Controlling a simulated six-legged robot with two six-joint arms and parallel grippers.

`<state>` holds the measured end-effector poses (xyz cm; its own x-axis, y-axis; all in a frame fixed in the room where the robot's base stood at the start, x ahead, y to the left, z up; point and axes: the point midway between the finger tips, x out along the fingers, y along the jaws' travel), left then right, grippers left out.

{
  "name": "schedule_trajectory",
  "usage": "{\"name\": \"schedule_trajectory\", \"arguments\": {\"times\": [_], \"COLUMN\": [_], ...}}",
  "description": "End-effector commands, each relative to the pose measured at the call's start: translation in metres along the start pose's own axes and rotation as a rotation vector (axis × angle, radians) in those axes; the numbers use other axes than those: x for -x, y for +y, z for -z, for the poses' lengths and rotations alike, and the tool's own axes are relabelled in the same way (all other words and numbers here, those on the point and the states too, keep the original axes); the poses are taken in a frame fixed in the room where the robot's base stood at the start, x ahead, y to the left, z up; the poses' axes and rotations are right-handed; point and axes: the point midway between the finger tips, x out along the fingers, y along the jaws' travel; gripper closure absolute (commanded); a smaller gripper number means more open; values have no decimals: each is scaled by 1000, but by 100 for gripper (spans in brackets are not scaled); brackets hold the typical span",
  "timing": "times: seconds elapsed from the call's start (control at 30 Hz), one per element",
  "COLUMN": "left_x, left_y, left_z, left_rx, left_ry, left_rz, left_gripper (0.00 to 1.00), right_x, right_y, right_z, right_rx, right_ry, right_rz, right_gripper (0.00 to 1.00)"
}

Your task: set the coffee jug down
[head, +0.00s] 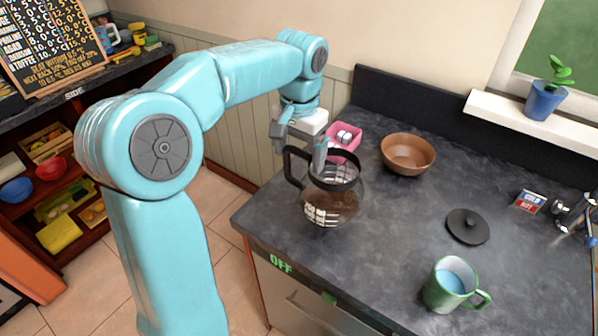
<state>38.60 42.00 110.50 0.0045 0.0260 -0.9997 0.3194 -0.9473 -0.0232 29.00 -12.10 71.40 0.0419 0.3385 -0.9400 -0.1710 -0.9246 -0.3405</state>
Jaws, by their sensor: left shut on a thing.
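The coffee jug (340,204) is glass with a black rim and black handle, with dark coffee inside. It is upright at the left front part of the dark countertop (390,240). I cannot tell whether its base touches the counter. My left gripper (305,160) reaches down from above at the jug's handle side and is shut on the jug. The fingertips are partly hidden against the handle and rim. My right gripper is not in the head view.
A pink container (345,150) stands just behind the jug, and a brown bowl (408,152) is to the right. A black lid (467,226) and a green mug (452,285) are farther right. The counter between jug and lid is clear. The front edge is close to the jug.

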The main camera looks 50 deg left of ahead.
Motion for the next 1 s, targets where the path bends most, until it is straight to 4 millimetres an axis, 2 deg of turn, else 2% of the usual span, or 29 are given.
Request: {"name": "schedule_trajectory", "arguments": {"times": [0.17, 0.4, 0.83, 0.87, 0.9, 1.0], "left_x": [-15, -48, -55, -56, -55, -55], "left_y": [-1, -2, -1, -1, -1, -1], "left_z": [1, 1, 2, 1, 1, 1], "left_rx": [1, 1, 1, 0, 0, 0], "left_ry": [1, 0, 3, 1, 1, 0], "left_rz": [0, 1, 1, 1, 1, 1], "left_gripper": [86, 86, 86, 8, 0, 0], "right_x": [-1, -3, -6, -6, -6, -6], "right_y": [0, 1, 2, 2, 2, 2], "right_z": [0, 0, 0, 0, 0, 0], "right_rx": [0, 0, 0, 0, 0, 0], "right_ry": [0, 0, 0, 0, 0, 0], "right_rz": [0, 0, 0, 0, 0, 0], "right_gripper": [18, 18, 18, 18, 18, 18]}}
